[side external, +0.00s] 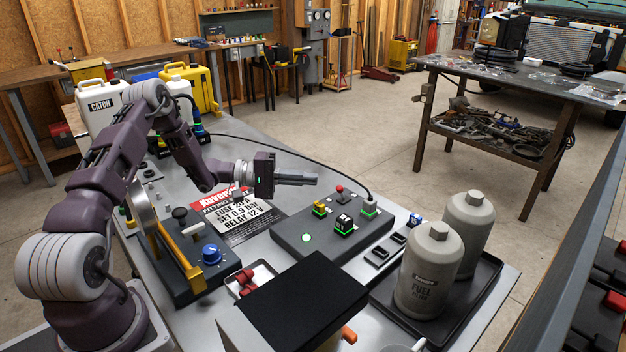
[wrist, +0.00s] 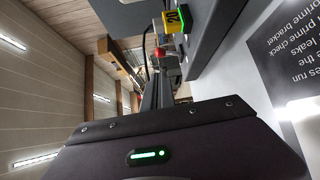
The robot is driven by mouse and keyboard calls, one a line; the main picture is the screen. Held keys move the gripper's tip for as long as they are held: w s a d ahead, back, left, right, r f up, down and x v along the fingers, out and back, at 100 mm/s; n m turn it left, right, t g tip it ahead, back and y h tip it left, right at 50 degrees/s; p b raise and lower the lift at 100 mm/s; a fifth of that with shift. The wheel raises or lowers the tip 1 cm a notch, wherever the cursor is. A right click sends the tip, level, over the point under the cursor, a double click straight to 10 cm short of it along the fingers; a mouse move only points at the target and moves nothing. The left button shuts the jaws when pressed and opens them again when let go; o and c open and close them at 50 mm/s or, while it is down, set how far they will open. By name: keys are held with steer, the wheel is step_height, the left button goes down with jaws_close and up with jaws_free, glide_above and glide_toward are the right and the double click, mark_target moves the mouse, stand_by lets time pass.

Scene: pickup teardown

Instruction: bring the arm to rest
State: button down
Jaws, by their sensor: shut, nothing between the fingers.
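My gripper (side external: 314,180) is shut and empty. It is held level above the metal bench, with its fingers pointing right in the side external view, near the left end of a grey control box (side external: 300,243). The box carries a yellow block, a dark cube with a green-lit base, a grey plug with a cable, a red button and a lit green light. In the wrist view, my gripper's fingers (wrist: 158,95) show as a dark narrow shape, with the yellow block (wrist: 174,21) and red button (wrist: 159,52) beyond them.
A printed sheet (side external: 240,215) lies beneath my wrist. A blue-knob fixture (side external: 205,265) and a black-topped box (side external: 305,297) stand nearer. Two grey fuel canisters (side external: 428,270) stand in a black tray (side external: 487,300) at right. White and yellow jugs (side external: 100,105) stand at the back left.

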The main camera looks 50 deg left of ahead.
steer(key=d+r+m+g, duration=0.1)
steer(key=d+r, duration=0.1)
steer(key=s+d+r+m+g+h, duration=0.1)
steer(key=d+r+g, duration=0.1)
steer(key=d, duration=0.1)
steer(key=s+d+r+m+g, duration=0.1)
steer(key=d+r, duration=0.1)
steer(key=shift+d, duration=0.2)
steer(key=s+d+r+m+g+y, duration=0.3)
steer(key=s+d+r+g, duration=0.15)
steer(key=s+d, duration=0.4)
steer(key=s+d+r+m+g+y, duration=0.35)
steer(key=s+d+r, duration=0.2)
steer(key=s, duration=0.65)
steer(key=s+a+t+y, duration=0.2)
steer(key=s+y, duration=0.1)
steer(key=s, duration=0.3)
steer(key=s+a+r+t+y, duration=0.1)
steer(key=s+a+t+y, duration=0.2)
steer(key=s, duration=0.3)
steer(key=shift+s+r, duration=0.2)
steer(key=shift+s, duration=0.05)
